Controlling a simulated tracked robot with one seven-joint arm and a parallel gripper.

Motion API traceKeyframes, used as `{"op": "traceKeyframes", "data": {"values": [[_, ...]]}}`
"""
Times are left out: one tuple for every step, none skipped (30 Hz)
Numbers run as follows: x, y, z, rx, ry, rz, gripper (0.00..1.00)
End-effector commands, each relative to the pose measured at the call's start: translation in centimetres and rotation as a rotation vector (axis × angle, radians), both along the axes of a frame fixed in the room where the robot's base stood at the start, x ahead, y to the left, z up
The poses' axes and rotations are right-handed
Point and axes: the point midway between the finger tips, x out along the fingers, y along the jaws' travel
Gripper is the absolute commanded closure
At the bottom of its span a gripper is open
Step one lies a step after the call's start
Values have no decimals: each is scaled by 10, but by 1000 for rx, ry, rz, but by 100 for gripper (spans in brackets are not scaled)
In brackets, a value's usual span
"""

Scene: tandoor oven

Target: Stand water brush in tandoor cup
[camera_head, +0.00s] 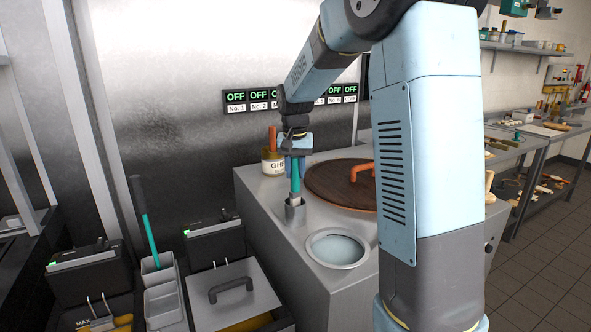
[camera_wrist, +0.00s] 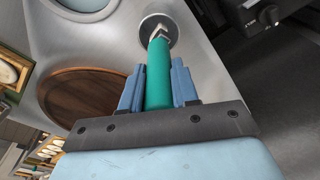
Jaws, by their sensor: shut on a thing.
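The water brush (camera_wrist: 158,78) has a green handle. My gripper (camera_head: 295,150) is shut on that handle, its blue fingers on either side of it in the wrist view (camera_wrist: 157,85). The brush also shows in the head view (camera_head: 295,182), close to upright with its lower end down at the cup. The tandoor cup (camera_head: 295,213) is a small grey metal cylinder on the oven top's near left corner. In the wrist view, the brush's pale lower end is within the mouth of the cup (camera_wrist: 148,24). Whether it touches the bottom is hidden.
A round wooden lid (camera_head: 330,187) with an orange handle lies behind the cup. A round basin (camera_head: 336,250) is sunk in the oven top (camera_head: 270,215) in front. A ghee jar (camera_head: 272,163) stands behind. Grey bins (camera_head: 163,300) and a lidded box (camera_head: 233,298) stand lower left.

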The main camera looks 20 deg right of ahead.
Motion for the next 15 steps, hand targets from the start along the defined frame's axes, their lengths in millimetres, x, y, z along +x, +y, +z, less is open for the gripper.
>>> {"op": "traceKeyframes", "data": {"values": [[0,0,-1,0,1,0,100],[0,0,-2,0,1,0,100],[0,0,-3,0,1,0,100],[0,0,-4,0,1,0,100],[0,0,-5,0,1,0,100],[0,0,-6,0,1,0,100],[0,0,-6,0,0,0,100],[0,0,-7,0,0,0,100],[0,0,-8,0,0,0,100],[0,0,-9,0,0,0,100],[0,0,-10,0,0,0,100],[0,0,-10,0,0,0,100],[0,0,-11,0,0,0,100],[0,0,-12,0,0,0,100],[0,0,-13,0,0,0,100]]}}
